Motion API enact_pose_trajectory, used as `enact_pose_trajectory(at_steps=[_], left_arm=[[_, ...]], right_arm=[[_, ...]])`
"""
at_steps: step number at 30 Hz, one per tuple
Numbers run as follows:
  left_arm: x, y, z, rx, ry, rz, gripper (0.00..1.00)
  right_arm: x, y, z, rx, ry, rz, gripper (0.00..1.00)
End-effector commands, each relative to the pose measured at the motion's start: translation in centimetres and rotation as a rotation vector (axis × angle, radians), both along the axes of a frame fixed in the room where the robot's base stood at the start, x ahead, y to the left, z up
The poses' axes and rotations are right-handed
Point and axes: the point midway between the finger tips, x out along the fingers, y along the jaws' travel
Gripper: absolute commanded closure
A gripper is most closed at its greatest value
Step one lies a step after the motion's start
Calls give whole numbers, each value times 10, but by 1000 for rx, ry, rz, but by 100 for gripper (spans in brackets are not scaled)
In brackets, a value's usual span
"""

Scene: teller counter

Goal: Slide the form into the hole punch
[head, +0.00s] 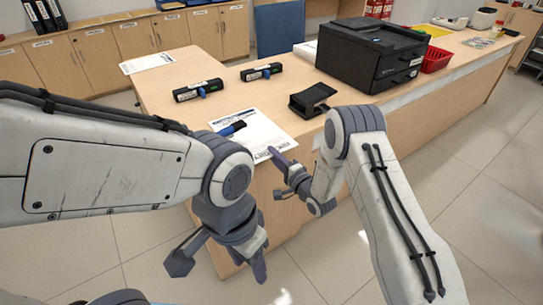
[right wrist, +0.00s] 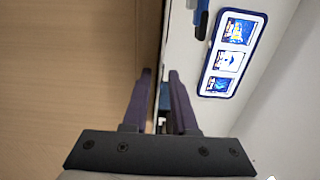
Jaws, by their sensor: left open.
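The form (head: 258,130), a white printed sheet, lies on the counter's near edge. A blue-and-black pen-like object (head: 232,129) rests on it. The black hole punch (head: 312,98) stands on the counter to the right of the form. My right gripper (head: 279,173) is at the counter's front edge beside the form's near corner. In the right wrist view its fingers (right wrist: 159,100) are apart, one on each side of the counter edge line; I cannot tell whether paper lies between them. My left gripper (head: 218,264) is open and empty, low in front of the counter.
Two black devices with blue parts (head: 198,90) (head: 262,71) lie behind the form. A black printer (head: 372,53) and a red basket (head: 435,59) stand to the right. Another sheet (head: 147,62) lies at the back left.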

Motion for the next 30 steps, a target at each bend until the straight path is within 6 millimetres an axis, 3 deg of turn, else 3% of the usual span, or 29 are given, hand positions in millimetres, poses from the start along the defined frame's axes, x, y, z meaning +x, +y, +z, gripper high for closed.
enact_pose_trajectory(at_steps=[11, 16, 30], left_arm=[[0, 0, -2, 0, 0, 0, 50], [0, 0, -2, 0, 0, 0, 50], [0, 0, -2, 0, 0, 0, 50]], right_arm=[[4, 3, 0, -1, 1, 0, 74], [4, 3, 0, -1, 1, 0, 100], [4, 3, 0, -1, 1, 0, 100]])
